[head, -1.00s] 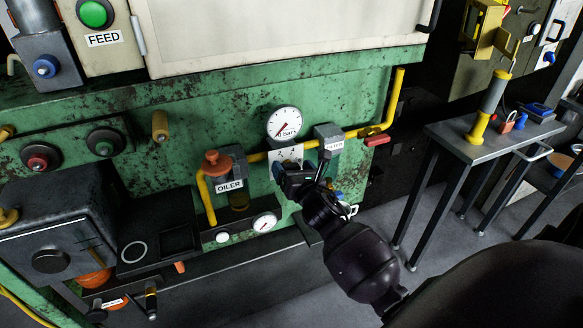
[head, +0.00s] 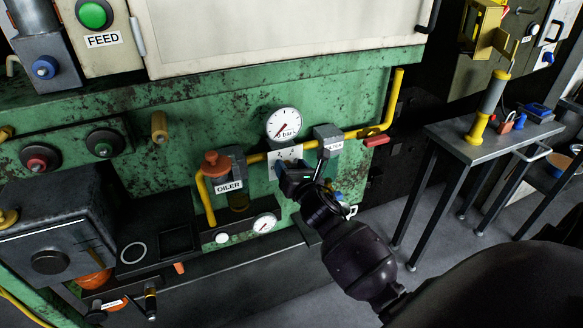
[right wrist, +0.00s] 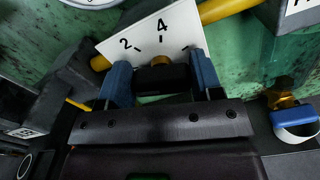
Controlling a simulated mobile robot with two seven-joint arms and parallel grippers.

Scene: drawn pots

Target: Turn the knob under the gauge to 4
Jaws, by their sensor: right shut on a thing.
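The round white gauge (head: 284,123) marked "bars" sits on the green machine panel. Below it is a white scale plate (head: 291,153); in the right wrist view this plate (right wrist: 148,37) shows a 2 and a 4 with tick marks and looks tilted. The black knob (right wrist: 161,78) has a brass piece behind it, under the 4. My right gripper (right wrist: 158,80) has its blue fingers on both sides of the knob and is shut on it. In the head view the gripper (head: 284,172) hides the knob. I cannot make out a pointer on the knob. My left gripper is out of view.
A yellow pipe (head: 356,133) runs behind the plate. The oiler (head: 216,163) stands to the left and a grey labelled box (head: 328,138) close on the right. A small lower gauge (head: 264,224) is below. A side table (head: 490,140) stands at right.

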